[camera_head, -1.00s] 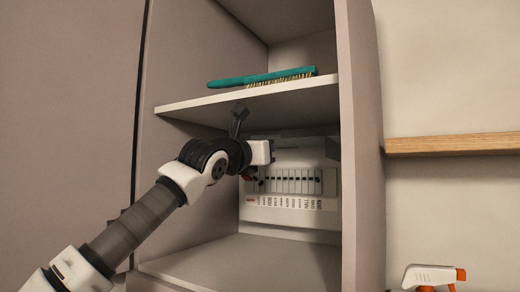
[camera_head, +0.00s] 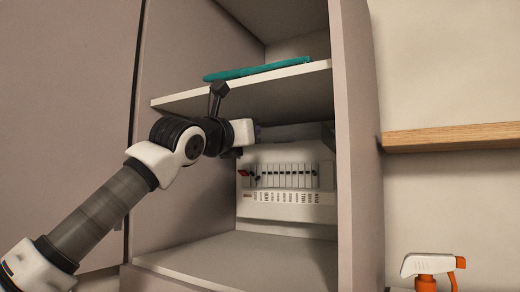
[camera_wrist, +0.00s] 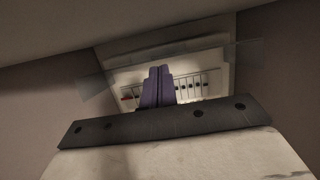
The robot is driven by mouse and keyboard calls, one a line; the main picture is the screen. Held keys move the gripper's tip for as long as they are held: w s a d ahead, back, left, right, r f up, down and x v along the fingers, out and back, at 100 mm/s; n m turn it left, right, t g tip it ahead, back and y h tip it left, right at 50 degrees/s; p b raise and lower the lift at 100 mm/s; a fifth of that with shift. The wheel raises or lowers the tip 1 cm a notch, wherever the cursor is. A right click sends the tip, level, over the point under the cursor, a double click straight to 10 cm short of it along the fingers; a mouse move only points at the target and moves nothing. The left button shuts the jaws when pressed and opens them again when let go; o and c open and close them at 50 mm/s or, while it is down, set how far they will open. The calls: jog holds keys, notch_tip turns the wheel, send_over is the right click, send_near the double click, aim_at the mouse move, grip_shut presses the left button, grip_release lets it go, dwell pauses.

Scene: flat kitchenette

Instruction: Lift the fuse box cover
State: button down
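The white fuse box (camera_head: 287,208) stands at the back of the cabinet's lower compartment, its row of switches (camera_head: 285,176) uncovered in the head view. Its cover (camera_head: 292,133) shows as a dark see-through strip above the switches, raised and close under the shelf. In the wrist view the cover is a translucent band (camera_wrist: 205,57) across the upper part of the fuse box (camera_wrist: 222,84). My gripper (camera_wrist: 159,70) has its two purple fingers shut together in front of the fuse box, with nothing visible between them. Whether the fingertips touch the cover is unclear.
A shelf (camera_head: 245,92) with a teal brush (camera_head: 258,70) on it lies close above my wrist. The cabinet's right side wall (camera_head: 355,170) bounds the space. The cabinet floor (camera_head: 240,262) is clear. A spray bottle (camera_head: 432,265) stands outside at the lower right.

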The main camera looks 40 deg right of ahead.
jog(key=shift+s+a+f+b, duration=0.3)
jog(key=shift+a+f+b, duration=0.15)
jog(key=shift+a, duration=0.25)
jog(key=shift+s+a+f+b, duration=0.35)
jog(key=shift+a+b, duration=0.25)
jog(key=shift+a, duration=0.15)
jog(key=shift+s+a+f+b, duration=0.25)
jog(key=shift+a+f+b, duration=0.2)
jog(key=shift+a, duration=0.25)
